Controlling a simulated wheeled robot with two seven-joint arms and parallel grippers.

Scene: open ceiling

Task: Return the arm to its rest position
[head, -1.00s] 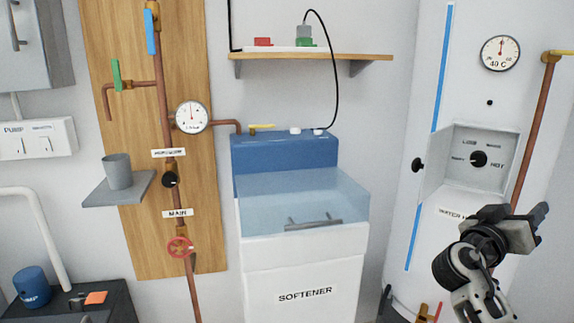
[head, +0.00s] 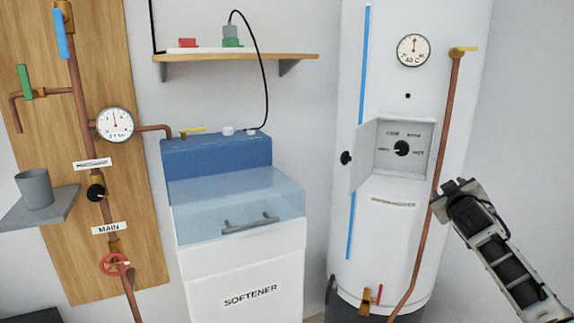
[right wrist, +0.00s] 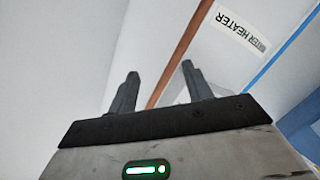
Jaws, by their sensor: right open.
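My right gripper (head: 450,195) is at the right of the head view, in front of the right side of the white water heater (head: 345,130) and close to its copper pipe. In the right wrist view its two dark fingers (right wrist: 160,85) are spread apart with nothing between them. The copper pipe (right wrist: 185,50) and the water heater label (right wrist: 243,40) show beyond the fingers. Whether the gripper touches the pipe in the head view I cannot tell. My left gripper is out of view.
The softener (head: 240,265) with its clear blue lid stands left of the heater. A wooden shelf (head: 200,72) is above it. The wood panel (head: 60,150) at the left carries pipes, valves and a gauge (head: 115,124). Bare wall lies right of the heater.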

